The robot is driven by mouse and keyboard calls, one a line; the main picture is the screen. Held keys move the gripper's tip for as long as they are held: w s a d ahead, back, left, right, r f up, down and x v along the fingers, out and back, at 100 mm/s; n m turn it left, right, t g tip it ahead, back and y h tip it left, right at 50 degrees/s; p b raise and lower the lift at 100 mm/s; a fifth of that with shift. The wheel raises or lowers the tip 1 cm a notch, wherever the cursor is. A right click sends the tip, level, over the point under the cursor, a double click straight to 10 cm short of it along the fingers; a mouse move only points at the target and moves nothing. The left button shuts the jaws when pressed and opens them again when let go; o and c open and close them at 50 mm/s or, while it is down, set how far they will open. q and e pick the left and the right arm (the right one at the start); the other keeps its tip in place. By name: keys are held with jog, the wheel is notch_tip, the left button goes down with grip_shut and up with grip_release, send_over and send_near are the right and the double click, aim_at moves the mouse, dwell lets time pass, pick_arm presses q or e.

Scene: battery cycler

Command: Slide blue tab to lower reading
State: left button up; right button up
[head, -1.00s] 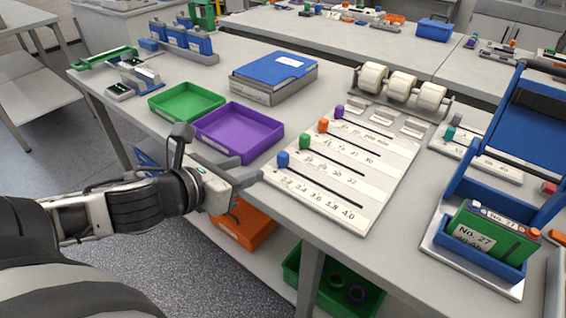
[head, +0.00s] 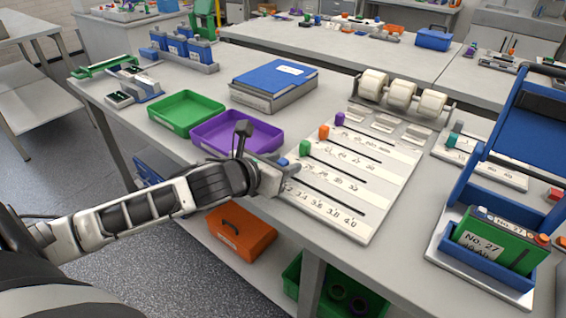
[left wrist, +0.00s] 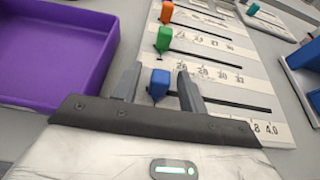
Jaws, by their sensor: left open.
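The blue tab (left wrist: 159,82) stands at the left end of its slot on the white slider board (head: 335,220). In the left wrist view it sits between the two fingers of my left gripper (left wrist: 160,85), which are open on either side of it. In the head view my left gripper (head: 280,172) is over the board's left edge and hides most of the blue tab. The blue tab's scale shows readings from about 3.4 to 4.0 in the head view. My right gripper is not in view.
The green tab (head: 305,148), orange tab (head: 324,132) and purple tab (head: 339,119) stand in the slots behind. A purple tray (head: 238,136) lies just left of my gripper. A blue holder with a green battery (head: 497,240) stands at the right.

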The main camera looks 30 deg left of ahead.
aim_at(310, 188)
pick_arm(q)
jog(key=shift+w+d+f, duration=0.1)
jog(key=shift+w+f, duration=0.05)
jog(key=shift+w, duration=0.25)
grip_shut()
jog(key=shift+d, duration=0.3)
jog(key=d+p, duration=0.1)
jog(key=d, duration=0.1)
jog(key=d+p, duration=0.1)
jog(key=d, duration=0.1)
jog(key=d+p, duration=0.1)
jog(key=d, duration=0.1)
jog(key=shift+s+d, duration=0.1)
jog(key=shift+s, duration=0.2)
jog(key=shift+d, duration=0.2)
grip_release()
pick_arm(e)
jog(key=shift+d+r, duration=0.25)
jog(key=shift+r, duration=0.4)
